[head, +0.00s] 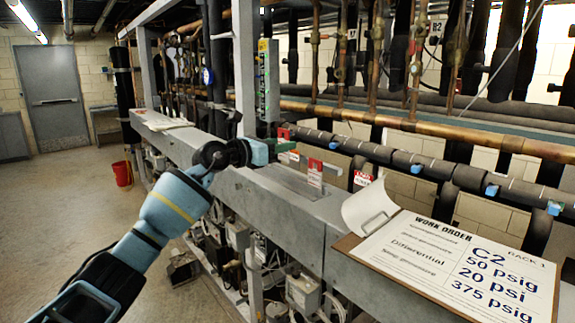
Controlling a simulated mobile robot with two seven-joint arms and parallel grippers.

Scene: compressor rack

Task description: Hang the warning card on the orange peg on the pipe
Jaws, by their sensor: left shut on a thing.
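My left gripper (275,149) reaches over the grey beam from the left. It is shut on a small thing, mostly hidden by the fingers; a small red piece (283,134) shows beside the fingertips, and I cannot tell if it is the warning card. A red-and-white card (315,173) stands upright just right of the gripper, apart from it. Another red-and-white card (362,180) is farther right, below the dark insulated pipe (385,156). Blue clips (416,168) sit along this pipe. I cannot make out an orange peg. My right gripper is not in view.
A clipboard with a work order (455,262) lies at the front right on the grey beam (290,205). Copper pipes (430,128) and vertical lines stand behind. A grey upright post (243,70) rises close to my left gripper. A red bucket (122,174) stands on the floor.

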